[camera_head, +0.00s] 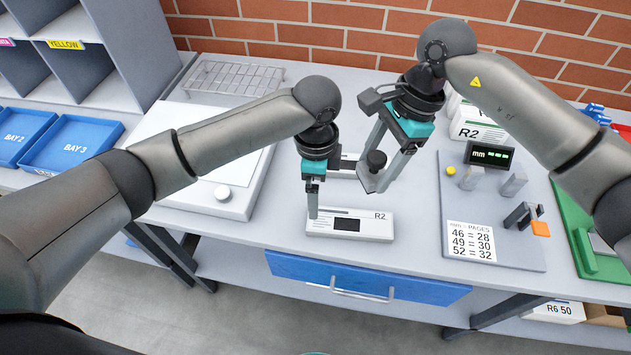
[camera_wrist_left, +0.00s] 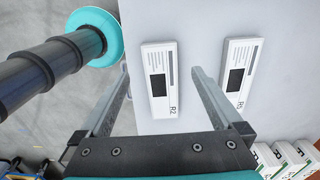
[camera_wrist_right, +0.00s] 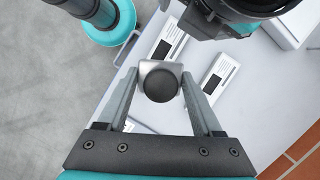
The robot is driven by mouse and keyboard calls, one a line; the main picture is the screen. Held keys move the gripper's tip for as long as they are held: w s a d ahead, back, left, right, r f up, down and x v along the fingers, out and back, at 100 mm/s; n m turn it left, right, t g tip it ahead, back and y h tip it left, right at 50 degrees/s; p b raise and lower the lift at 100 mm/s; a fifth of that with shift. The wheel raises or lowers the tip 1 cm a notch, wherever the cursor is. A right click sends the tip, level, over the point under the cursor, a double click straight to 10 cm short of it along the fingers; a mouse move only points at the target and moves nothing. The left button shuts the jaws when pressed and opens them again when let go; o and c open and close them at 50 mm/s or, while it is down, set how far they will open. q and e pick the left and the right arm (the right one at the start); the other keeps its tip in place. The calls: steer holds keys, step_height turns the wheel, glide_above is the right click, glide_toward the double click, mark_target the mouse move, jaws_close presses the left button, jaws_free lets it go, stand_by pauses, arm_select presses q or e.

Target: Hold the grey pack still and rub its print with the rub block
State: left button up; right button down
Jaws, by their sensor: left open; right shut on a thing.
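A pale grey pack marked R2 (camera_head: 380,229), with print and a dark square on top, lies flat near the table's front edge. My left gripper (camera_head: 313,214) is open and low over the pack's left end. In the left wrist view its fingers (camera_wrist_left: 160,72) show on either side of the pack (camera_wrist_left: 160,97); I cannot tell if they touch it.
A second similar pack (camera_wrist_left: 236,88) lies behind the first, partly hidden in the head view. A grey board (camera_head: 510,235) with a gauge display (camera_head: 490,155) and page card (camera_head: 471,241) stands right. A white slab (camera_head: 222,193) lies left. Table between is clear.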

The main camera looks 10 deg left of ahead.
arm_select(q)
step_height(320, 180, down, 10)
steer(key=shift+f, duration=0.1)
stand_by(0.4)
steer(key=c, duration=1.3)
steer(key=shift+c, duration=0.5)
arm_select(e)
step_height(320, 180, down, 8)
steer(key=d+m+t, duration=0.1)
steer(key=d+m, duration=0.2)
steer(key=m, duration=0.2)
glide_above(369, 223)
steer(key=d, duration=0.1)
steer(key=shift+w+d+f, duration=0.1)
steer(key=shift+f, duration=1.55)
steer(key=shift+d+f, duration=0.1)
steer(key=shift+f, duration=1.55)
